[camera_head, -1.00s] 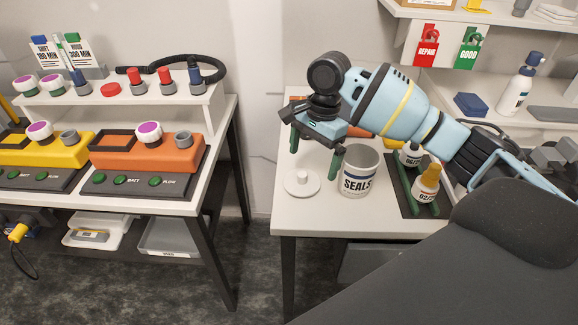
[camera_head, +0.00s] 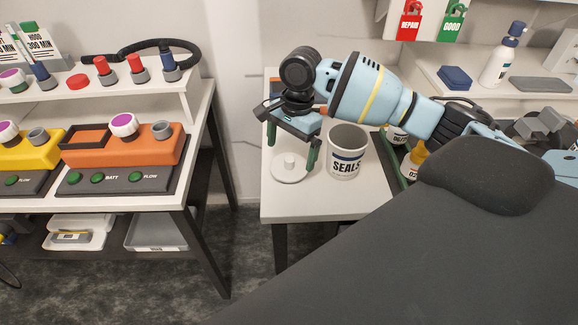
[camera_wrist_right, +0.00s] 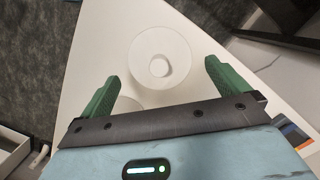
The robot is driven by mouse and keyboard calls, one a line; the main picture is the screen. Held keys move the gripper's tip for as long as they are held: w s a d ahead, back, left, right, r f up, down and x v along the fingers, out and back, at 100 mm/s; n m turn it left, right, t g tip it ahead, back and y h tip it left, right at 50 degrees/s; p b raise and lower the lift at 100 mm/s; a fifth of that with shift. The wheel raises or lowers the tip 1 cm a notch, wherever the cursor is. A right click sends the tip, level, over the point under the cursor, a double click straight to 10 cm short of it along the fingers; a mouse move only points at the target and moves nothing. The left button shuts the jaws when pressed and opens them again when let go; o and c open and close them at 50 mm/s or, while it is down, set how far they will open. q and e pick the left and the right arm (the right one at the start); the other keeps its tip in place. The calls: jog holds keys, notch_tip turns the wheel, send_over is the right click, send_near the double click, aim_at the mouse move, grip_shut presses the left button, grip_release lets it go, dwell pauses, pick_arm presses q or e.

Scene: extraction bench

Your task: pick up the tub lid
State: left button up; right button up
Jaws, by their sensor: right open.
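The tub lid (camera_head: 291,172), a white round disc with a raised knob, lies flat on the right-hand table's left part. The white tub (camera_head: 346,165) marked SEALS stands upright and open just right of it. My right gripper (camera_head: 290,158) is open, its green fingers spread above the lid, with nothing between the tips. In the right wrist view the lid (camera_wrist_right: 160,52) lies ahead between the open fingers (camera_wrist_right: 162,73), its knob near the middle. I cannot tell the exact height gap. My left gripper is not in view.
Bottles, one with a yellow cap (camera_head: 414,158), stand right of the tub, partly hidden by my arm. A bench with an orange unit (camera_head: 140,150) stands left across a floor gap. The table's front strip (camera_head: 310,208) is clear.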

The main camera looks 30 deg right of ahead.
aim_at(290, 159)
jog(key=f, duration=0.3)
jog(key=shift+s+a+f, duration=0.15)
jog(key=shift+a+f, duration=0.15)
jog(key=c, duration=0.8)
jog(key=shift+r, duration=0.1)
